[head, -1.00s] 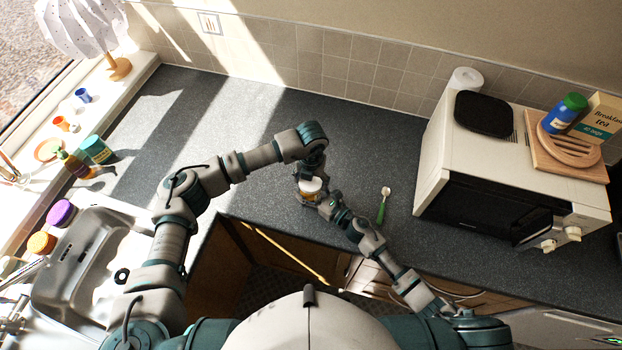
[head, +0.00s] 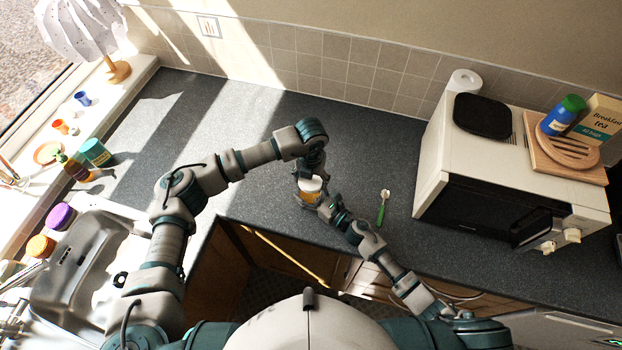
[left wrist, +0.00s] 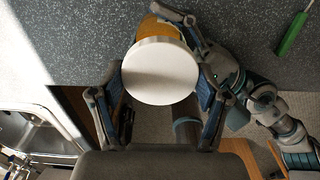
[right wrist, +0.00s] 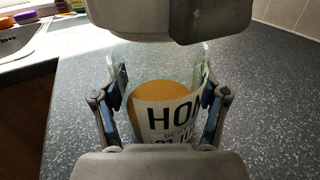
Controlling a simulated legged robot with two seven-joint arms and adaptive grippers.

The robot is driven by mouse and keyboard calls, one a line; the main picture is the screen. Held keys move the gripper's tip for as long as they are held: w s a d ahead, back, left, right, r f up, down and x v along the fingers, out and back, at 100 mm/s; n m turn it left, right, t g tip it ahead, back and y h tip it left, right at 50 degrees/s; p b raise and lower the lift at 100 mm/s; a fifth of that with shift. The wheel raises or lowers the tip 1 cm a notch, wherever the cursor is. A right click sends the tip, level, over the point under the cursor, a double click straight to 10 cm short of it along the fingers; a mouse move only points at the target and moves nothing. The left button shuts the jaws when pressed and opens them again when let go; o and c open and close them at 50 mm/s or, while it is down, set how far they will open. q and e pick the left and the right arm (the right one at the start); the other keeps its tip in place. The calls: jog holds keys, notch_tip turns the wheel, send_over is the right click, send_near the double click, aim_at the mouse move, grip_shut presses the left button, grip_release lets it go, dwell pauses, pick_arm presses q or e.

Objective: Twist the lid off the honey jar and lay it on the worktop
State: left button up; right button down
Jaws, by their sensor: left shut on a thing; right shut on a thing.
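The honey jar (head: 308,197) is glass with amber honey and a white label reading "HON", seen close in the right wrist view (right wrist: 166,108). It stands near the worktop's front edge. Its white lid (left wrist: 160,74) sits on top, seen from above in the left wrist view. My left gripper (left wrist: 160,82) comes from above with a finger on each side of the lid, shut on it. My right gripper (right wrist: 166,92) is shut on the jar's body from the side. The left gripper partly hides the jar in the head view (head: 312,172).
A microwave (head: 490,190) stands farther right. The sink (head: 75,265) is at the left. The worktop behind the jar is clear.

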pick_arm(q)
jog(key=shift+r, duration=2.05)
pick_arm(e)
grip_release()
jog(key=shift+s, duration=0.1)
